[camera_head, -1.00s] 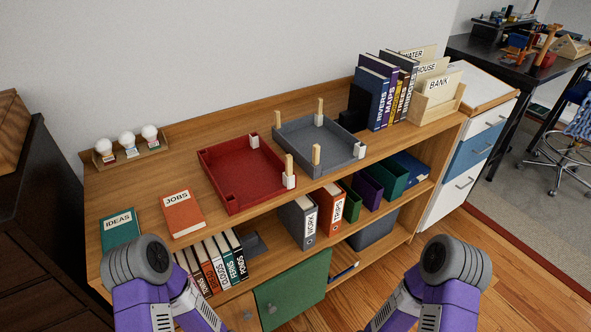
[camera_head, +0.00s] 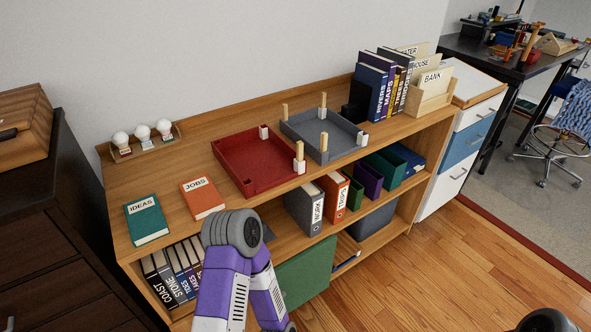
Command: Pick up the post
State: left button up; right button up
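Several short wooden posts stand upright at the corners of two open trays on the shelf top. One post (camera_head: 299,151) stands in a white socket at the red tray's (camera_head: 245,190) front right corner. Three more show at the grey tray (camera_head: 300,140): a back left post (camera_head: 285,111), a back post (camera_head: 322,100) with a white socket below it, and a front post (camera_head: 323,141). I cannot tell which one is the task's post. My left arm bends in front of the shelf; only a sliver of my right arm shows at bottom right. Both grippers are out of view.
An orange JOBS book (camera_head: 202,198) and a green IDEAS book (camera_head: 146,220) lie left of the trays. Three bulbs stand on a small rack (camera_head: 145,149) behind. Upright books (camera_head: 375,92) and a card box (camera_head: 430,98) fill the right end. Wooden floor (camera_head: 430,265) at right is clear.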

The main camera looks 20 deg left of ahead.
aim_at(299, 145)
jog(key=z, duration=0.35)
jog(key=k, duration=0.2)
jog(key=u, duration=1.1)
